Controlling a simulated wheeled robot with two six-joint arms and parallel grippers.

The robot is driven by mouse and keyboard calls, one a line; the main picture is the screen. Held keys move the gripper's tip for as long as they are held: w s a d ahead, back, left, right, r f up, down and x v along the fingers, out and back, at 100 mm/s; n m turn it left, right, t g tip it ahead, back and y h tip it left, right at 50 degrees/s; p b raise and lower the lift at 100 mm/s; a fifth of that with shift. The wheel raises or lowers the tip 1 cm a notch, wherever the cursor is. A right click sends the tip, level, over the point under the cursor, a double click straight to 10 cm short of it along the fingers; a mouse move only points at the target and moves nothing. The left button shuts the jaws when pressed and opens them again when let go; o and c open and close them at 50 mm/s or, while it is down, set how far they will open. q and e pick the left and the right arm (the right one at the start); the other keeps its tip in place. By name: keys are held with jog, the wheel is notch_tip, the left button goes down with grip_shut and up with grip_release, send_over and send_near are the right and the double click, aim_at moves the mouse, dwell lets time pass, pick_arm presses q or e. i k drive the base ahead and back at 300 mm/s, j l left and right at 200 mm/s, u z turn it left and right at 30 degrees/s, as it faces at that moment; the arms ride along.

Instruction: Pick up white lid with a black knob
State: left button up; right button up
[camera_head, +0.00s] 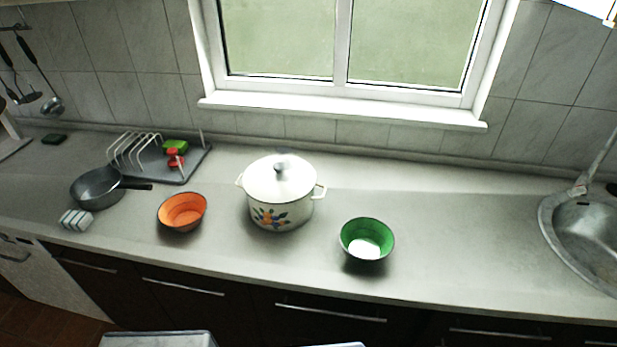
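The white lid (262,182) sits on top of a white enamel pot (295,214) with a flower print and two side handles. The lid looks level and closed on the pot. Its dark, shiny knob (288,171) stands up at the middle. The pot stands on the grey counter, below the window. Neither of my grippers is in view. Pale parts at the bottom edge may be mine.
An orange bowl (183,211) stands left of the pot, and a green bowl (367,226) stands right. A grey pan (97,187), a striped sponge (76,219) and a dish rack (186,166) are farther left. The counter (460,225) is clear toward the sink (553,222).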

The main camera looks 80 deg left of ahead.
aim_at(261, 189)
jog(key=u, duration=3.15)
